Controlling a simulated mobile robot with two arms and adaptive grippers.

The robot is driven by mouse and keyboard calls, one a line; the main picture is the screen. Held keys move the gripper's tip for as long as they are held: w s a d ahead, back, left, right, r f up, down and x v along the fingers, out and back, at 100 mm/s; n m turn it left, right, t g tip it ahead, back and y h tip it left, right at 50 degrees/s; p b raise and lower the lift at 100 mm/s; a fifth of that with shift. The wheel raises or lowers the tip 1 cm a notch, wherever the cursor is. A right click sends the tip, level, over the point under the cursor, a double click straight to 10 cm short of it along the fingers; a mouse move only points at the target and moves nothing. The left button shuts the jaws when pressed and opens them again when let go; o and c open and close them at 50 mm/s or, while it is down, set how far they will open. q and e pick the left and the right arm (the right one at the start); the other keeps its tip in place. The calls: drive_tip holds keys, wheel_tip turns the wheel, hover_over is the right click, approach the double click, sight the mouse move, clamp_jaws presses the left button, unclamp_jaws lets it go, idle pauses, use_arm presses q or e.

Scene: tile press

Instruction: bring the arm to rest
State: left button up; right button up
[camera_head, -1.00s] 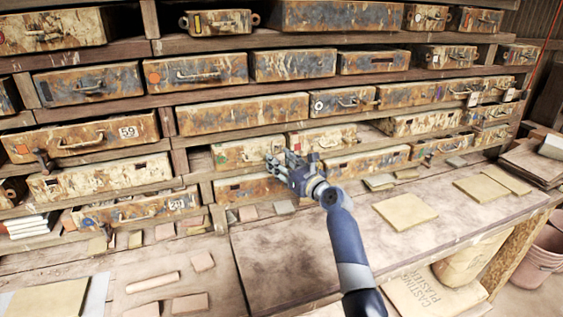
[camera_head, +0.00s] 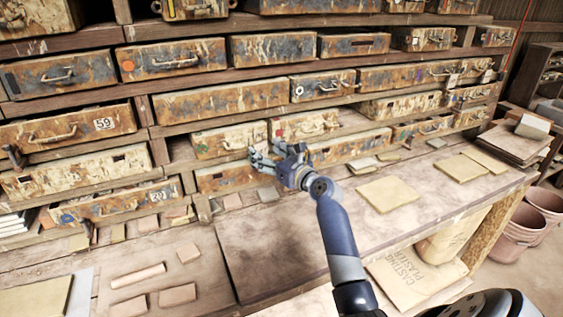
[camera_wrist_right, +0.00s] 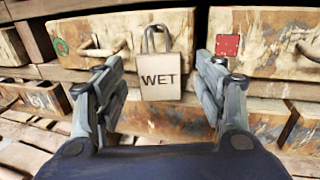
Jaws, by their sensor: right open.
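My right gripper (camera_head: 262,152) is in front of the lower middle drawers in the head view, with its arm coming up from the bottom. In the right wrist view the gripper (camera_wrist_right: 160,66) is open, its two fingers well apart. A pale tag reading WET (camera_wrist_right: 160,78) hangs by a metal loop beyond and between the fingers; I cannot tell how far ahead it is. It hangs between a drawer with a green mark (camera_wrist_right: 80,62) and a drawer with a red mark (camera_wrist_right: 262,68). The fingers hold nothing visible. My left gripper is not in view.
A worn wooden bench (camera_head: 275,245) lies below the arm, with flat tan tiles (camera_head: 388,194) to the right and clay pieces (camera_head: 138,275) to the left. Drawers line the shelf (camera_head: 150,95) behind.

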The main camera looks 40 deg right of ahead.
drive_tip(key=s, duration=0.9)
drive_tip(key=shift+s+d, duration=0.2)
drive_tip(key=shift+s, duration=0.15)
